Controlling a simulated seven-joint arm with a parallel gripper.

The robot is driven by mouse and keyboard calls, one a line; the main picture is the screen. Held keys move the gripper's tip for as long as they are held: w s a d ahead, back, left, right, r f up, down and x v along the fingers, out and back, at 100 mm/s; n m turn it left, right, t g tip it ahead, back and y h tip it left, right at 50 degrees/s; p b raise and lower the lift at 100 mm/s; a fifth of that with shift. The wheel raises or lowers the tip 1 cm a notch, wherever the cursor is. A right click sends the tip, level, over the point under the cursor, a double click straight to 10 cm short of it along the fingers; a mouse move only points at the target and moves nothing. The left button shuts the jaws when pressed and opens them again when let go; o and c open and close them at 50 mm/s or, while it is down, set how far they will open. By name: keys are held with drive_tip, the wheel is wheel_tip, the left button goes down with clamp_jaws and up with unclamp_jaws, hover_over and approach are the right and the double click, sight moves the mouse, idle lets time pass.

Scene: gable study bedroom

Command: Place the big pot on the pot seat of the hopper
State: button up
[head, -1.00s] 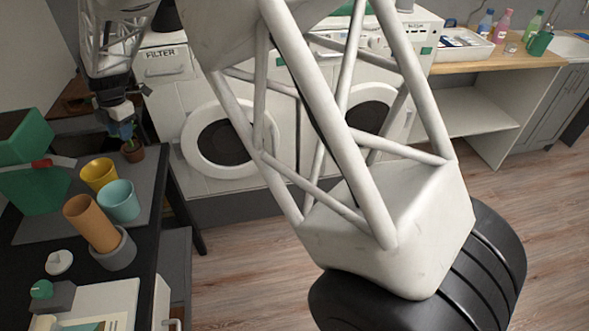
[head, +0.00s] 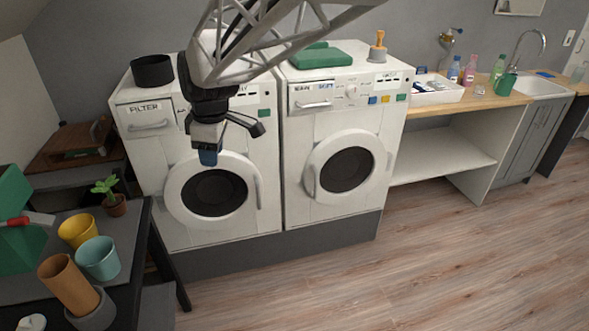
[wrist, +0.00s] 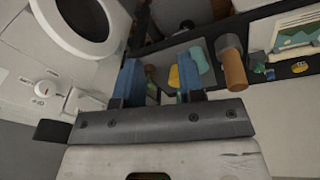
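The green block-shaped unit (head: 14,225) with a red-ended lever (head: 30,219), at the left edge, may be the hopper; its pot seat cannot be made out. A yellow pot (head: 78,231) and a larger teal pot (head: 99,259) stand upright beside it on a grey plate; which pot is the big one is unclear. They also show beyond my fingers in the wrist view, yellow (wrist: 173,78) and teal (wrist: 201,61). My gripper (head: 209,156) hangs in front of the left washing machine, right of the pots. Its blue fingers (wrist: 161,80) are apart, with nothing held between them.
A tilted orange cylinder (head: 68,285) rests in a grey cup (head: 92,314) on the dark table. A small potted plant (head: 113,204) stands near its back corner. Two white washing machines (head: 335,108) stand behind my gripper. The wooden floor (head: 430,260) is clear at right.

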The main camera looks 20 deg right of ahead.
drive_tip(key=s+d+f+m, duration=0.1)
drive_tip(key=s+d+m, duration=0.6)
drive_tip(key=s, duration=0.6)
drive_tip(key=s+d+f+m+t+h, duration=0.1)
drive_tip(key=s+d+m, duration=0.6)
drive_tip(key=s+d, duration=0.5)
drive_tip(key=shift+s+f+m+h, duration=0.2)
drive_tip(key=shift+s+m+h, duration=0.15)
drive_tip(key=shift+s, duration=0.25)
